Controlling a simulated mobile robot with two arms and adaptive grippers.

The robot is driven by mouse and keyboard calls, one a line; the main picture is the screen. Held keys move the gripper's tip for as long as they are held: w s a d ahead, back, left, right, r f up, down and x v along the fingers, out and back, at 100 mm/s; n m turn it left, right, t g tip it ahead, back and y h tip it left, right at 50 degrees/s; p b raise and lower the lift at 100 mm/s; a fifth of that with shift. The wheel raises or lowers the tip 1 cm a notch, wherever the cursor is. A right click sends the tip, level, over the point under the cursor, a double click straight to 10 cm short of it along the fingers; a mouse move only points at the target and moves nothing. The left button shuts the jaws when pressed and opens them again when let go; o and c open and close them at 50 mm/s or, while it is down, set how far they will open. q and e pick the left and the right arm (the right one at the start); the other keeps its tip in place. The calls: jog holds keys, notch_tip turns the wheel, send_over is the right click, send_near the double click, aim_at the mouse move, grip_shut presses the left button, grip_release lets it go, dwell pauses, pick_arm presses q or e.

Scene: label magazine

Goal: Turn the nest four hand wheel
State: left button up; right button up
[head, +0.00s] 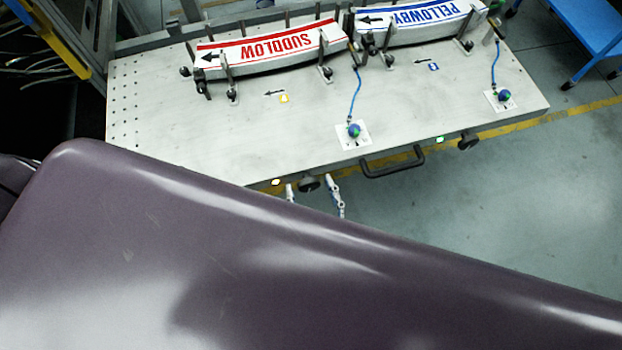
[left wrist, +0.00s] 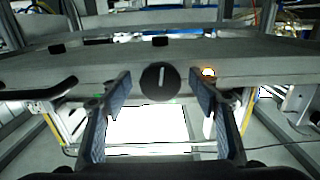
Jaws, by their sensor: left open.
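A dark round hand wheel (head: 308,184) sits on the front edge of the grey plate, below the nest with the red SUDLOW label (head: 270,50). In the left wrist view the hand wheel (left wrist: 160,82) faces me, its white line nearly upright. My left gripper (head: 314,194) is open at the front edge, with its fingertips near the wheel. In the left wrist view the fingers (left wrist: 160,94) stand to either side of the wheel, apart from it. A second hand wheel (head: 468,142) is farther right, below the blue PELLOWBY label (head: 420,20). My right gripper is out of view.
A black handle (head: 392,163) juts from the front edge between the two wheels. A lit lamp (left wrist: 208,72) is close right of the wheel in the left wrist view. Blue-corded knobs (head: 354,130) rest on the plate (head: 200,130).

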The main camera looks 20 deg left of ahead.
pick_arm(q)
jog(key=shift+s, duration=0.1)
jog(key=shift+c, duration=0.9)
jog(key=c, duration=1)
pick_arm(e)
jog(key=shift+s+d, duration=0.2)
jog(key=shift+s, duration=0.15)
pick_arm(q)
jog(key=shift+m, duration=0.3)
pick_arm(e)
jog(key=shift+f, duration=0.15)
